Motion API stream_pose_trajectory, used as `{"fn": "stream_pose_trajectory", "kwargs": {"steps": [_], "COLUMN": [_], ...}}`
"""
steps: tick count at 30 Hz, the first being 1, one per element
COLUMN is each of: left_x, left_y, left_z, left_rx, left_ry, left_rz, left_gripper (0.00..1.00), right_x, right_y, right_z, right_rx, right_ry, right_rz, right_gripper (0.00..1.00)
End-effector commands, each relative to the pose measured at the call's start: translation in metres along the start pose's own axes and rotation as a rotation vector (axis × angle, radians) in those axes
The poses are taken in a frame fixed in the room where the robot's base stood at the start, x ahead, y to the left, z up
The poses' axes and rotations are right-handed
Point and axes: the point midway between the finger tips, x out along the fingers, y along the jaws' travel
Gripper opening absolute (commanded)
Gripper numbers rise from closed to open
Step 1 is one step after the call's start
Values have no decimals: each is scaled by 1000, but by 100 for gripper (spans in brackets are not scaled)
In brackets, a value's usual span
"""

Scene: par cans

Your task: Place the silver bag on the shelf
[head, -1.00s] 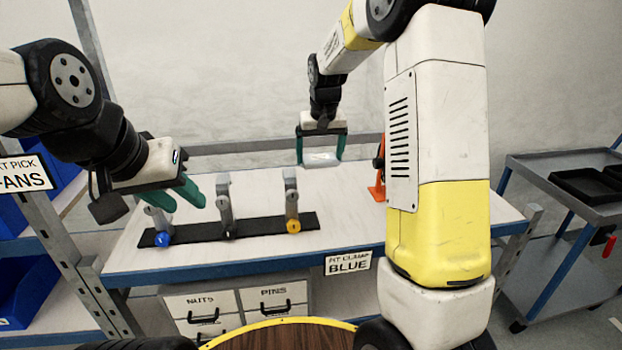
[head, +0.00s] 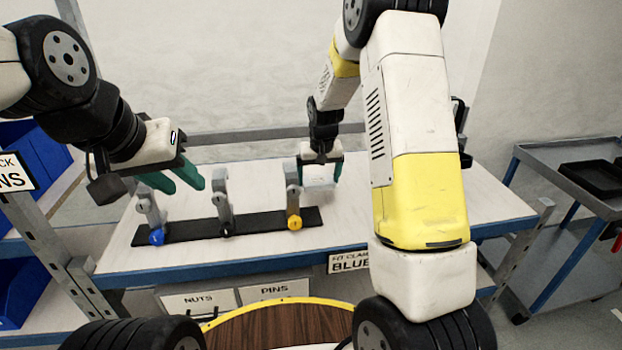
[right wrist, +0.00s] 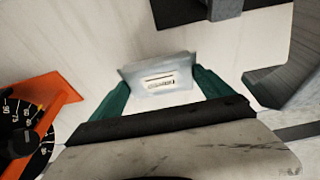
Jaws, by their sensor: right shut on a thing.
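My right gripper (head: 321,178) is shut on the silver bag (head: 320,184), low over the white bench top (head: 420,195), behind and to the right of the yellow-knobbed clamp. In the right wrist view the pale, shiny bag (right wrist: 157,78) with a printed white label sits between the teal fingers. I cannot tell whether it touches the bench. My left gripper (head: 186,188) is open and empty, above the bench's left part near the blue-knobbed clamp. A rack with shelves (head: 75,190) and blue bins stands at the left; I cannot tell which shelf is meant.
Three grey clamps with blue, black and yellow knobs stand on a black strip (head: 185,229). An orange stand (right wrist: 45,110) with a dial lies beside my right gripper. A grey trolley (head: 590,200) with a black tray stands at right. Drawers sit under the bench.

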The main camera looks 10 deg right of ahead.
Motion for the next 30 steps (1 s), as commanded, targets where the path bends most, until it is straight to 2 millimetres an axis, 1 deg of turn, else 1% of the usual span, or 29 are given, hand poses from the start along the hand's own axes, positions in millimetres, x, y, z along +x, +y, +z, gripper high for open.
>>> {"fn": "stream_pose_trajectory", "kwargs": {"steps": [2,6,9,12,22,23,24,30], "left_x": [0,0,0,0,0,0,0,0], "left_y": [0,0,0,0,0,0,0,0], "left_z": [0,0,0,0,0,0,0,0], "left_rx": [0,0,0,0,0,0,0,0], "left_ry": [0,0,0,0,0,0,0,0], "left_rz": [0,0,0,0,0,0,0,0], "left_gripper": [36,36,36,36,36,36,36,36], "right_x": [6,28,40,45,47,47,47,46], "right_y": [0,0,0,0,0,0,0,0], "right_z": [2,8,12,12,13,13,13,13], "right_rx": [0,1,1,1,0,0,0,0], "right_ry": [-1,-3,-2,1,0,0,0,0], "right_rz": [0,1,1,0,0,0,0,0], "right_gripper": [48,48,48,48,48,96,100,100]}}
